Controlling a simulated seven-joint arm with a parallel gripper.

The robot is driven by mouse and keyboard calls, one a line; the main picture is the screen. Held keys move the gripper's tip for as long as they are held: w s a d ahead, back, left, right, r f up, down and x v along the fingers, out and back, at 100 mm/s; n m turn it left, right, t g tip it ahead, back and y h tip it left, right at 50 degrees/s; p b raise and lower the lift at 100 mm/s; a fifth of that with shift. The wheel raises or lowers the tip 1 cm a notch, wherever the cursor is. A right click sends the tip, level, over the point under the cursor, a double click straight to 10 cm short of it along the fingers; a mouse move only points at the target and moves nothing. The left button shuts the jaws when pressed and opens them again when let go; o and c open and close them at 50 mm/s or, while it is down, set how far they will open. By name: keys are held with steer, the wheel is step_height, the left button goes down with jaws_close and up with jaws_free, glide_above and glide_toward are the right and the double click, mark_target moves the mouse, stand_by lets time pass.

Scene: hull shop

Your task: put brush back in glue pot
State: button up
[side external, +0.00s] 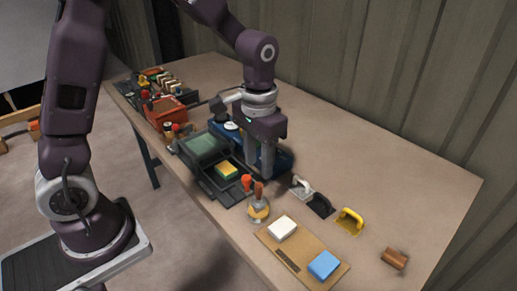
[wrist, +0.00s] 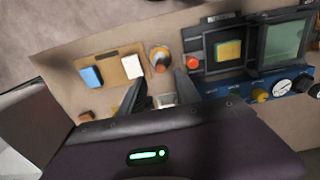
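A small round pot (side external: 259,211), which looks like the glue pot, stands near the table's front edge. A brown upright handle (side external: 258,190), which looks like the brush, rises from it. In the wrist view the pot (wrist: 160,58) shows from above with a brown-orange top; how deep the brush sits is unclear. My gripper (side external: 260,174) points down behind the pot, beside the dark tray unit. In the wrist view its fingers (wrist: 163,90) are apart with nothing held between them; a pale item lies beyond the gap. The pot is apart from the fingers.
A board (side external: 290,253) with white and blue blocks lies right of the pot. A red-orange knob (side external: 247,182) and a dark tray (side external: 213,184) with a yellow block are close left. A pale-handled tool (side external: 302,188), yellow-handled tool (side external: 351,219) and brown block (side external: 395,258) lie rightward. The back right is clear.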

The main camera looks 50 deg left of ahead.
steer(key=s+r+t, duration=0.2)
steer(key=s+r, duration=0.5)
steer(key=r, duration=0.5)
steer(key=s+a+r+t, duration=0.1)
steer(key=s+a+t, duration=0.1)
steer(key=s, duration=1)
steer(key=shift+t, duration=0.8)
